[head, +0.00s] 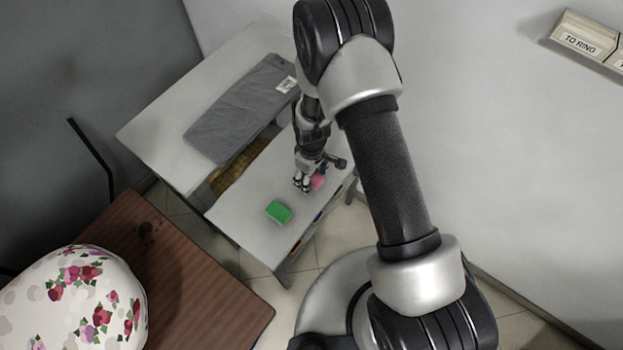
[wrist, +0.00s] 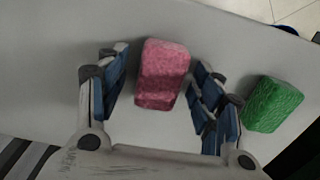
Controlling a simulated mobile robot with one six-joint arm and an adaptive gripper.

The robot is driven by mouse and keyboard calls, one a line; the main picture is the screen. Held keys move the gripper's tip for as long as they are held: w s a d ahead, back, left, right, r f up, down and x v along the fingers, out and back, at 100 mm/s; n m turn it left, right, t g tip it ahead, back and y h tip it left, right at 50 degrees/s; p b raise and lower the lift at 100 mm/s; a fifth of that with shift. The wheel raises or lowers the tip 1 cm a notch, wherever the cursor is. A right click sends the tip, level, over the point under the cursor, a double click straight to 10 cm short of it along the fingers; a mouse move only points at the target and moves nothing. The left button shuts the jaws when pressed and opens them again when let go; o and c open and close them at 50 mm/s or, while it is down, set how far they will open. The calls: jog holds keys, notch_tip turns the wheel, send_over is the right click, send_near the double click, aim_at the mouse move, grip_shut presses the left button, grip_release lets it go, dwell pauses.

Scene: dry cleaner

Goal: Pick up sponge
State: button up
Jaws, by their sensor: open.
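A pink sponge (wrist: 162,75) lies on the light table top. In the wrist view it is between the two open fingers of my gripper (wrist: 156,95), with a gap on each side. In the head view the pink sponge (head: 318,181) is partly hidden by my gripper (head: 303,184), which is low over the table. A green sponge (wrist: 272,104) lies on the same table, outside the right finger in the wrist view. The green sponge (head: 278,211) shows in full in the head view, nearer the table's front left. My gripper holds nothing.
The small table (head: 245,222) has colored items along its right edge. A larger table (head: 157,142) behind it carries a folded grey garment (head: 235,112). A brown striped table (head: 215,290) with a flowered rounded thing (head: 85,305) stands at the lower left.

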jog(key=shift+c, duration=0.5)
jog(key=c, duration=0.8)
notch_tip(320, 180, up, 20)
jog(key=p, duration=0.5)
